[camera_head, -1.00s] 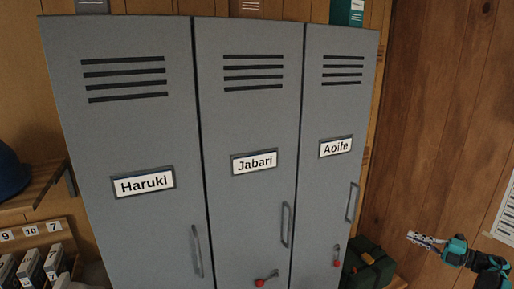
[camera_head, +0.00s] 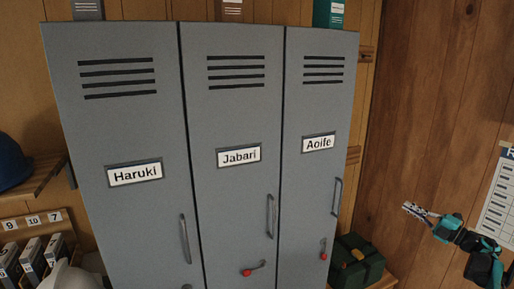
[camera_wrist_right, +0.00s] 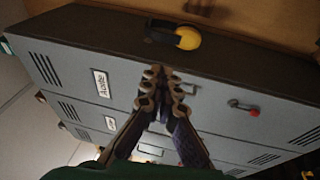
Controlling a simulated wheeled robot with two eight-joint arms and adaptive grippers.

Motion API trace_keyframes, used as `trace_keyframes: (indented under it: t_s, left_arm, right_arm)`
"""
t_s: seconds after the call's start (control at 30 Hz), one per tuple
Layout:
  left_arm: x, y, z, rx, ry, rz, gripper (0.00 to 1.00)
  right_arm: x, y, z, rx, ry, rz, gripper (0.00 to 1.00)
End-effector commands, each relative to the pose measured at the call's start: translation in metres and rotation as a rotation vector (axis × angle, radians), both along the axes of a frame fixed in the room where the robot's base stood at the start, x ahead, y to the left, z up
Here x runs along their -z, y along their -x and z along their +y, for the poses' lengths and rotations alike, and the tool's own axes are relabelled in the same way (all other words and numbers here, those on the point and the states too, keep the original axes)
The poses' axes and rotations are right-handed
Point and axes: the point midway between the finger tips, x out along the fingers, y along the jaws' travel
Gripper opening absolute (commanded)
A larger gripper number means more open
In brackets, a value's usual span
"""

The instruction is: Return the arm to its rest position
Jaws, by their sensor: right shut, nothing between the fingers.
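My right gripper (camera_head: 421,212) is at the right of the head view, in front of the wooden wall and apart from the lockers. It is shut and empty. In the right wrist view its fingers (camera_wrist_right: 163,80) meet in the middle, with nothing between them. My left gripper is not in view.
Three grey lockers stand side by side, labelled Haruki (camera_head: 134,174), Jabari (camera_head: 239,156) and Aoife (camera_head: 318,144), with doors closed. A dark green box (camera_head: 356,262) is right of them. A blue helmet (camera_head: 12,165) sits on a left shelf. A paper sheet (camera_head: 497,205) hangs at right.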

Motion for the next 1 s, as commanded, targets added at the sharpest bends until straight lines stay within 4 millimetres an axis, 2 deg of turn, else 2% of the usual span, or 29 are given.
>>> trace_keyframes:
  t_s: [0.03, 0.17, 0.33, 0.43, 0.5, 0.57, 0.67, 0.77, 0.87, 0.97, 1.0]
  left_arm:
    - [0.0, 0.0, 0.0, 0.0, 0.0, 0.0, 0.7]
    - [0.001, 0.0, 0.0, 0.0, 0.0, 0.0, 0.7]
    - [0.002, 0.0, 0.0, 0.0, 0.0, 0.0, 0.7]
    - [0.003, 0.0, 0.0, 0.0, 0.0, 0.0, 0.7]
    - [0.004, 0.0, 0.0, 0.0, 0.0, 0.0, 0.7]
    - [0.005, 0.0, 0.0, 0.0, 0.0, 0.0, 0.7]
    - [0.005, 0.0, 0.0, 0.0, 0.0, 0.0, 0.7]
    - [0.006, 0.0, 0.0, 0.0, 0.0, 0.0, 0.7]
    - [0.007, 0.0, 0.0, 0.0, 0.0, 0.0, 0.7]
    - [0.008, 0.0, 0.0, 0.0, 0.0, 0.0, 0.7]
    - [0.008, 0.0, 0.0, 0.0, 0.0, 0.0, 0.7]
  right_arm:
    - [-0.017, -0.009, 0.008, 0.02, -0.02, -0.012, 0.0]
    - [-0.065, -0.029, 0.023, 0.1, -0.093, -0.047, 0.0]
    - [-0.144, -0.049, 0.054, 0.252, -0.255, -0.082, 0.0]
    - [-0.185, -0.05, 0.076, 0.356, -0.382, -0.079, 0.0]
    - [-0.205, -0.044, 0.091, 0.427, -0.474, -0.063, 0.0]
    - [-0.216, -0.035, 0.104, 0.485, -0.554, -0.038, 0.0]
    - [-0.222, -0.014, 0.127, 0.578, -0.685, 0.023, 0.0]
    - [-0.212, 0.015, 0.154, 0.665, -0.812, 0.112, 0.0]
    - [-0.186, 0.052, 0.183, 0.747, -0.93, 0.227, 0.0]
    - [-0.148, 0.096, 0.216, 0.821, -1.034, 0.367, 0.0]
    - [-0.129, 0.115, 0.23, 0.849, -1.072, 0.43, 0.0]
